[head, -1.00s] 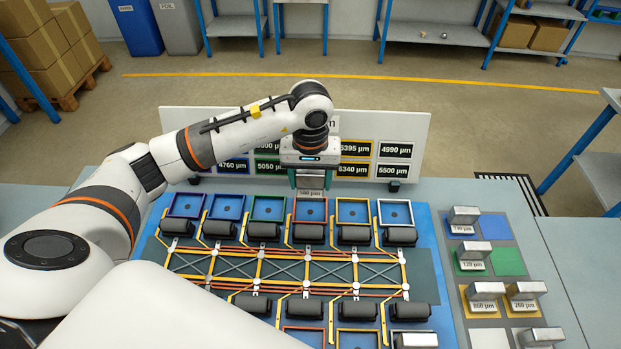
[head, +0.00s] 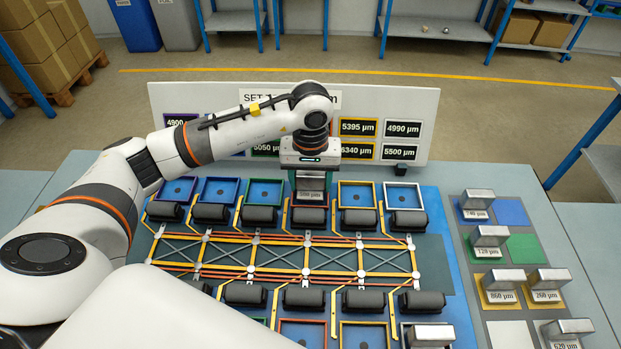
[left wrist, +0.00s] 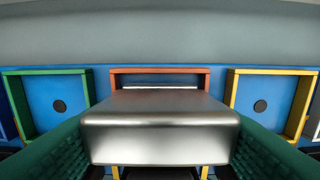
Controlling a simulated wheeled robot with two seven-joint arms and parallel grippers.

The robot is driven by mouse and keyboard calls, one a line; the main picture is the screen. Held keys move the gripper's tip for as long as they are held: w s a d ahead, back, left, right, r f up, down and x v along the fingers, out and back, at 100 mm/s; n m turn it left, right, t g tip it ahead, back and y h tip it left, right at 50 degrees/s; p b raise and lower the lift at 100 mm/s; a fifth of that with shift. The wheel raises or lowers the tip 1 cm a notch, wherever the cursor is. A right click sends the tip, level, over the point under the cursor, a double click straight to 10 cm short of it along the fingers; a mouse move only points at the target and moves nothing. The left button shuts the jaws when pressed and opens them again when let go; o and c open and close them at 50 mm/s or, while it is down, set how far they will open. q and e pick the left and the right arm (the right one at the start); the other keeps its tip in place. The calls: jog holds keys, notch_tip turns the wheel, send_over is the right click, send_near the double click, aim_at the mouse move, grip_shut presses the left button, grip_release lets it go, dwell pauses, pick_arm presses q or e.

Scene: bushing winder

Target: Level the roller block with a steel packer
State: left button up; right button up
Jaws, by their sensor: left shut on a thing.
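My left gripper (head: 311,185) is shut on a steel packer (head: 311,196), a shiny block with a small label that I cannot read surely. The packer is over the red-framed blue tray in the back row, behind a black roller block (head: 308,218). In the left wrist view the packer (left wrist: 160,125) sits between the green finger pads and hides most of the red-framed tray (left wrist: 160,73). I cannot tell whether it touches the tray. My right gripper is not in view.
Green-framed (left wrist: 58,100) and yellow-framed (left wrist: 262,100) trays flank the red one. Several labelled steel packers, one marked 120 µm (head: 489,237), stand on coloured pads at right. Another block (head: 430,333) sits front right. A board of µm readouts (head: 402,130) stands behind.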

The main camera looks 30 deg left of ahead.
aim_at(310, 174)
pick_arm(q)
jog(key=shift+f, duration=0.15)
jog(key=o, duration=1.2)
notch_tip(310, 174, up, 5)
jog(key=shift+p, duration=1.15)
